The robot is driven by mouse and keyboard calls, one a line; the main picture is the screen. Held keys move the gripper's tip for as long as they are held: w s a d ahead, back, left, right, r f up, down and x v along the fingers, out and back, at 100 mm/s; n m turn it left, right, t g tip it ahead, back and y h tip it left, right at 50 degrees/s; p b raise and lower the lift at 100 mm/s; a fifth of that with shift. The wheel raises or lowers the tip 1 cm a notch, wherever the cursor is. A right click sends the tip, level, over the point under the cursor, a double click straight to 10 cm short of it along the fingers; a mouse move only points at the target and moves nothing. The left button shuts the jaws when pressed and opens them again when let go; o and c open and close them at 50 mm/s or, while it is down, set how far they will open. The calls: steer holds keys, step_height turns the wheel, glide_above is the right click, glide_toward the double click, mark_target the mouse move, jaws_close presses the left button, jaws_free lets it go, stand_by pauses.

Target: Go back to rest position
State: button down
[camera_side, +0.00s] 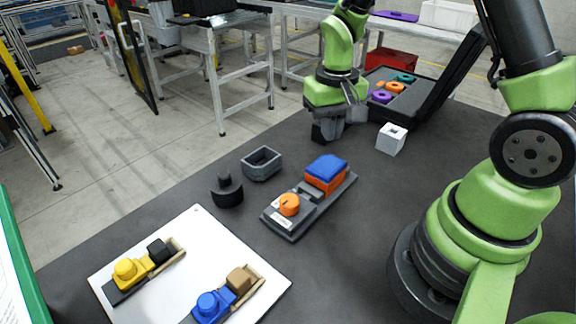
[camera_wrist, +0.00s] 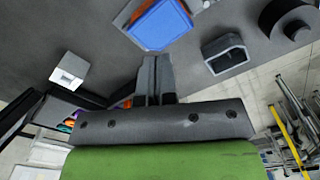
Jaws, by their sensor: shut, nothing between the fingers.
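My gripper (camera_side: 328,134) hangs above the dark table near its back edge, fingers pointing down. In the wrist view my gripper (camera_wrist: 154,62) shows its two fingers pressed together with nothing between them. It is apart from the grey pallet fixture (camera_side: 276,219), which holds an orange block with a blue top (camera_side: 326,168) and an orange round part (camera_side: 289,205). The blue top also shows in the wrist view (camera_wrist: 160,25).
A white cube (camera_side: 391,139) stands right of my gripper. Behind is an open black case (camera_side: 425,84) with coloured parts. A grey open box (camera_side: 262,163) and black round part (camera_side: 227,190) sit left. A white board (camera_side: 190,262) with yellow and blue assemblies lies in front.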

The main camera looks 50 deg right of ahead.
steer(key=shift+r, duration=0.45)
steer(key=shift+r, duration=0.15)
steer(key=s+a+r+n+t+y, duration=0.1)
steer(key=s+a+r+t, duration=0.2)
steer(key=s+r, duration=0.3)
steer(key=s+a+r+n+t+y, duration=0.1)
steer(key=s+a+r+t, duration=0.3)
steer(key=r, duration=0.7)
steer(key=s, duration=0.2)
steer(key=shift+s+a+r, duration=0.25)
steer(key=shift+s+a, duration=0.15)
stand_by(0.4)
